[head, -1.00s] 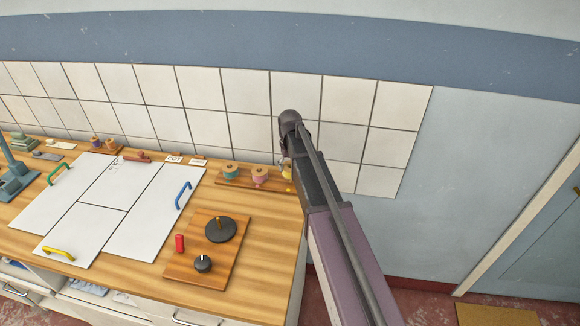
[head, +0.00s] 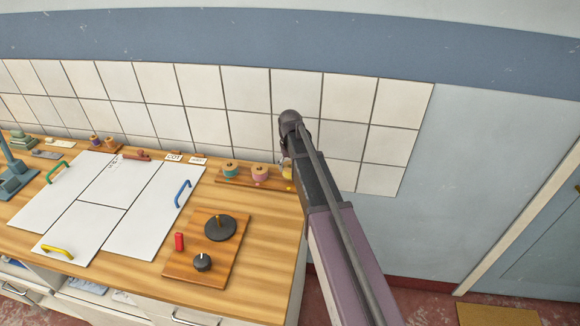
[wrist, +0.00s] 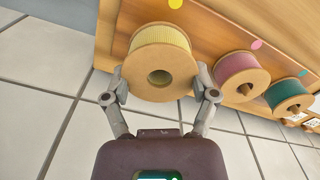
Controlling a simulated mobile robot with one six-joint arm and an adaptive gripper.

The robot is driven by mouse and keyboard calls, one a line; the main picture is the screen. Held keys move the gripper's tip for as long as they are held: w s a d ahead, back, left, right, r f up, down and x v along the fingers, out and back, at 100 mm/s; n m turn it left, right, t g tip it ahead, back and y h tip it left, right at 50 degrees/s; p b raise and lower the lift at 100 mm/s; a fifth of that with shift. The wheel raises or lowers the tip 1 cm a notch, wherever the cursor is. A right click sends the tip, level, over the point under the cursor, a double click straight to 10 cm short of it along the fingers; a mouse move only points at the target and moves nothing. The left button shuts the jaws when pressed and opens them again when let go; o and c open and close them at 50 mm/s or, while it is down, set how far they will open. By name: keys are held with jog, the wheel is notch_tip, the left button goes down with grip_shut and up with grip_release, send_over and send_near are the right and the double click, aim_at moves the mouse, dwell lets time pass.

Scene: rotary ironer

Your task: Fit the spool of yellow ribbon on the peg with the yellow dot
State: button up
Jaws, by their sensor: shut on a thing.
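The spool of yellow ribbon (wrist: 163,62) is between my gripper's fingertips (wrist: 163,90) in the wrist view, and the gripper is shut on it. Its flat end with the open centre hole faces the wrist camera. The yellow dot (wrist: 175,3) shows on the wooden peg board (wrist: 215,30) just beyond the spool. The peg by that dot is hidden; I cannot tell whether it is inside the spool. In the head view my arm covers most of the spool, and only a bit of yellow (head: 287,172) shows.
A pink spool (wrist: 237,72) and a teal spool (wrist: 284,95) sit on pegs of the same board, close beside the yellow one. A tiled wall (head: 245,130) stands right behind the board. A plate with a black disc (head: 221,228) is nearer on the counter.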

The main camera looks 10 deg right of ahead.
jog(key=shift+f+b, duration=0.6)
jog(key=shift+f, duration=0.05)
dwell(0.3)
jog(key=o, duration=1.1)
jog(key=shift+r, duration=0.2)
jog(key=shift+r+p, duration=4.45)
jog(key=shift+p, duration=0.2)
jog(key=s+f+b, duration=0.3)
jog(key=s, duration=2)
jog(key=shift+s+a+m, duration=0.25)
jog(key=shift+m, duration=0.05)
